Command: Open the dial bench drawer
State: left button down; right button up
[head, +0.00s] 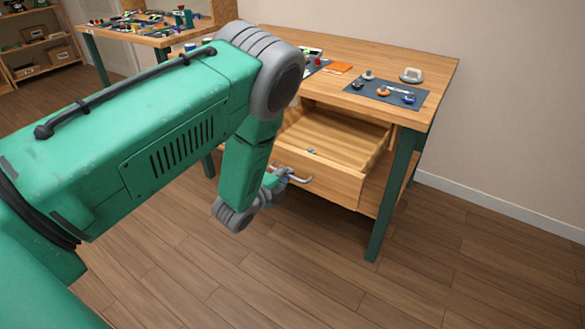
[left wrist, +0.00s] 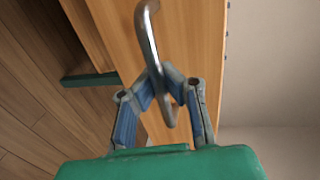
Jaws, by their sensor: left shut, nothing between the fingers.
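My left gripper (head: 277,176) is at the handle, low in front of the drawer. In the left wrist view the blue-grey fingers (left wrist: 162,70) are shut, their tips drawn together close by the handle bar (left wrist: 151,40). The bar runs down between the finger linkages, with nothing pinched in the tips. My green left arm hides the drawer's left part. My right gripper is not in view.
A dark mat (head: 392,99) with knobs and small parts lies on the bench top, beside an orange piece (head: 337,68). A green bench leg (head: 394,196) stands right of the drawer. Wooden floor (head: 330,270) in front is clear. Another cluttered bench (head: 140,36) stands behind left.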

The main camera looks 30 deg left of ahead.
pick_arm(q)
jog(key=shift+s+f, duration=0.1)
jog(key=c, duration=1.6)
grip_release()
jog(key=v, duration=1.1)
jog(key=shift+s, duration=0.4)
